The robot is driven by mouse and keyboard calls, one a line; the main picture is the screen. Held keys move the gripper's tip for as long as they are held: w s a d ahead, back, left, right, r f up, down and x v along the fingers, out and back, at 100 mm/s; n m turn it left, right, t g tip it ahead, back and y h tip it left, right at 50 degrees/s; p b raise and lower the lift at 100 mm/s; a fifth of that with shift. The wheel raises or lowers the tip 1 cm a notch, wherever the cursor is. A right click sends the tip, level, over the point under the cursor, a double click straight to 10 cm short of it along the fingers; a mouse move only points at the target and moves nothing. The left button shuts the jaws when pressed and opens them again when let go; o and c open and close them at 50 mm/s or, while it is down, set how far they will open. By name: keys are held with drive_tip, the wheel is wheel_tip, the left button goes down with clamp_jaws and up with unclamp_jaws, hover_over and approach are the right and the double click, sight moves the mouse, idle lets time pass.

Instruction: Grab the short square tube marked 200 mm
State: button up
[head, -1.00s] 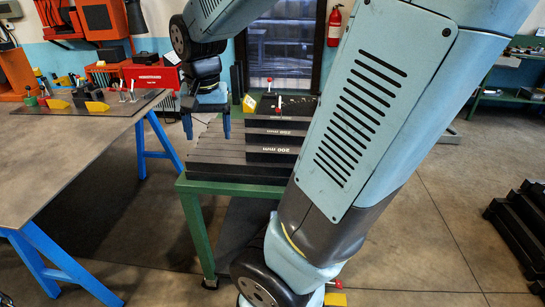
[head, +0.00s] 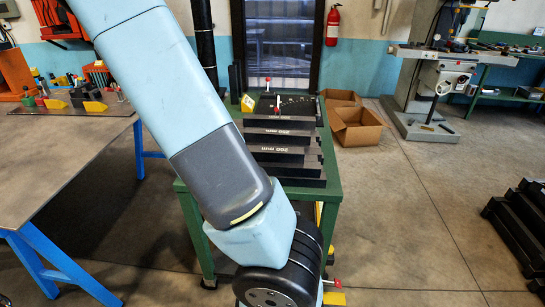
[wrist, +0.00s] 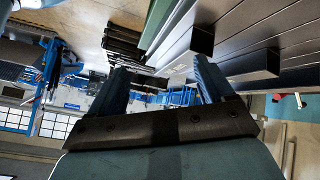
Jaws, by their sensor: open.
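The short square tube marked 200 mm (head: 287,153) is dark and lies at the front of a stepped stack on the green table (head: 333,190). My arm covers its left part in the head view. My gripper is hidden behind my arm there. In the wrist view, my gripper (wrist: 160,74) is open, with nothing between its two fingers. Dark square tube ends (wrist: 262,65) are close to its right finger in that view, apart from it as far as I can tell. Their marks do not show in the wrist view.
Other marked dark tubes (head: 280,131) lie behind the 200 mm one. A grey workbench (head: 70,155) stands at left. Cardboard boxes (head: 357,128) lie on the floor behind right. Black stock (head: 520,225) is stacked at far right. The floor between is free.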

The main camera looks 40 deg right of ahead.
sight(271, 149)
drive_tip(key=s+d+f+m+h, duration=0.1)
drive_tip(key=d+f, duration=0.1)
drive_tip(key=d, duration=0.2)
drive_tip(key=s+d+f+m+g+h, duration=0.1)
drive_tip(key=s+d+f+m, duration=0.1)
drive_tip(key=d, duration=0.2)
drive_tip(key=s+d+f+m+h, duration=0.1)
drive_tip(key=s+d+f, duration=0.1)
drive_tip(key=d, duration=0.2)
drive_tip(key=shift+d+g, duration=0.2)
drive_tip(key=shift+g, duration=0.1)
idle(0.4)
drive_tip(key=shift+c, duration=0.3)
clamp_jaws()
idle(0.4)
